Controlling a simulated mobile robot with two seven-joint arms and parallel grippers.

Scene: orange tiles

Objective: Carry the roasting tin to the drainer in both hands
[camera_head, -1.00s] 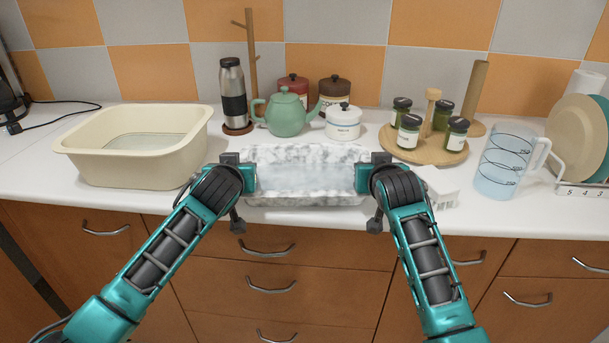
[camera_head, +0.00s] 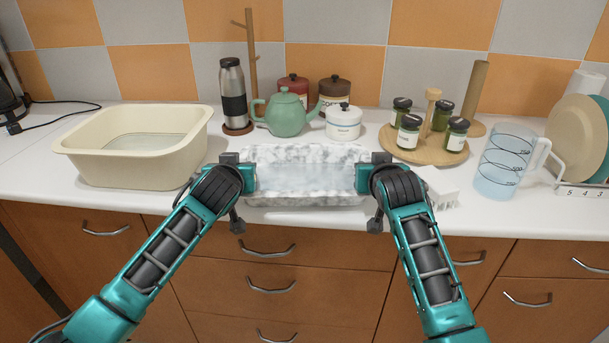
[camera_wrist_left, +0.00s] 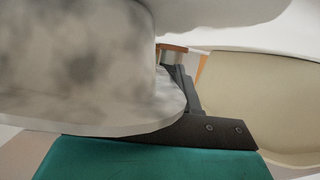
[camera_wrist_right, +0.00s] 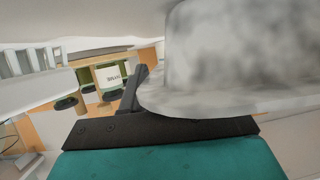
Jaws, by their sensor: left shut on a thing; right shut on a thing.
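The roasting tin (camera_head: 305,182), mottled grey and white, is level near the counter's front edge in the head view, between my two hands. My left gripper (camera_head: 250,178) is shut on its left end and my right gripper (camera_head: 364,177) on its right end. The tin's pale rim and wall fill much of the left wrist view (camera_wrist_left: 80,70) and the right wrist view (camera_wrist_right: 235,60). I cannot tell whether its underside touches the counter. The drainer (camera_head: 582,189) looks to be the white rack at the far right, cut by the picture edge, with upright plates (camera_head: 575,135) in it.
A round wooden stand (camera_head: 424,153) with jars is behind. A teapot (camera_head: 285,116) and white pot (camera_head: 343,123) stand behind the tin. A cream basin (camera_head: 130,165) is left.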

